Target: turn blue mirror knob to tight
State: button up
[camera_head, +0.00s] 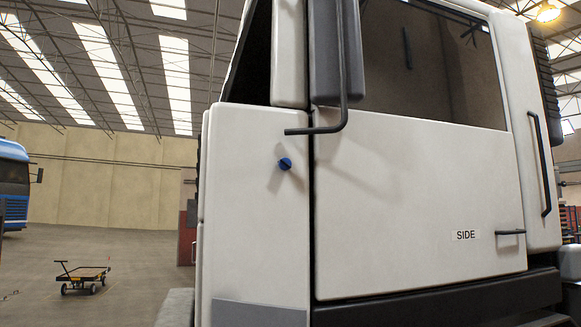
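The blue mirror knob (285,163) is small and round and sits on the white cab panel (255,215), left of the door seam. A dark slot or line seems to cross its face, but it is too small to read its setting. The black mirror arm (342,90) comes down above it and bends left, ending just over the knob without touching it. The mirror housing (323,50) is at the top. My gripper is not in view, and nothing is touching the knob.
A flat cart (84,277) and a blue truck (14,185) stand at left. The floor (125,255) between them and the cab is mostly clear.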

aim_at(284, 163)
jog(key=z, duration=0.05)
jog(key=i, duration=0.95)
jog(key=u, duration=0.1)
